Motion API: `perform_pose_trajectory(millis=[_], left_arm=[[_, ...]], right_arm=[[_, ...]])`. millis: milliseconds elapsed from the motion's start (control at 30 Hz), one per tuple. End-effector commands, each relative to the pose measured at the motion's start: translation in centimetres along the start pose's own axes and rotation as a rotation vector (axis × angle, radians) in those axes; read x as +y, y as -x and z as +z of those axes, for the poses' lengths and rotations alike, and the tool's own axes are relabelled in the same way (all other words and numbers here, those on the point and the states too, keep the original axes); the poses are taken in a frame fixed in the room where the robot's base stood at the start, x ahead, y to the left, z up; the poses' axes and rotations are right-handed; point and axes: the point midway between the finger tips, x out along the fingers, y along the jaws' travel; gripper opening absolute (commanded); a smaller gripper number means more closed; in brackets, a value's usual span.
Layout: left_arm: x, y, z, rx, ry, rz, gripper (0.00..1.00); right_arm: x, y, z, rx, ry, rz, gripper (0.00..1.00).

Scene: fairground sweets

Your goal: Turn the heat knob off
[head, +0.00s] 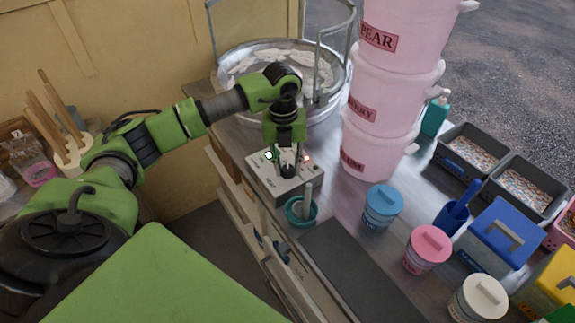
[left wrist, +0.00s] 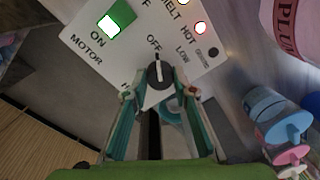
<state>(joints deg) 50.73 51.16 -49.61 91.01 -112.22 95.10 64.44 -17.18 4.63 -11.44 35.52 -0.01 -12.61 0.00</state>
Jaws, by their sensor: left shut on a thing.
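The control box (head: 285,182) stands on the counter in front of the metal bowl. My left gripper (head: 288,168) points down at its top face and hides the knob in the head view. In the left wrist view, the dark round heat knob (left wrist: 160,74) lies between the fingers of my left gripper (left wrist: 160,95), which is shut on it. The knob's white mark points up towards the word OFF. LOW is printed to the right of it. The green motor switch (left wrist: 116,18) is lit beside ON, and a lamp (left wrist: 200,28) by HOT glows. My right gripper is not in view.
A large metal bowl (head: 262,62) with a rail is behind the box. Stacked pink tubs (head: 378,120) stand to its right. A teal cup (head: 301,211) with a pale stick is close in front. Lidded jars (head: 382,208) and dark trays (head: 470,150) fill the right side.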

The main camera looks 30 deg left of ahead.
Motion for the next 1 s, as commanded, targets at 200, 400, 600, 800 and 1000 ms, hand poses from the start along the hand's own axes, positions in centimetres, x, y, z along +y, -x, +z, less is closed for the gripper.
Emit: perform_pose_trajectory(millis=[200, 400, 600, 800, 1000], left_arm=[[0.0, 0.1, 0.1, -0.003, 0.004, -0.002, 0.04], [0.0, 0.1, 0.1, -0.003, 0.003, -0.001, 0.42], [0.0, 0.1, 0.1, -0.001, 0.002, -0.001, 0.42], [0.0, 0.9, 0.1, -0.003, 0.001, -0.001, 0.42], [0.0, 4.6, 0.2, -0.006, 0.002, -0.003, 0.42]], right_arm=[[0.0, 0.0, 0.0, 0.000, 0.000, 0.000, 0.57], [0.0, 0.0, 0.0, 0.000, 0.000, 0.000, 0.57], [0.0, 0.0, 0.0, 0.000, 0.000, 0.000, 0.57], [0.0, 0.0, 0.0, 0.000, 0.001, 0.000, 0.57], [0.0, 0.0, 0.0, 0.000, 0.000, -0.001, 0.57]])
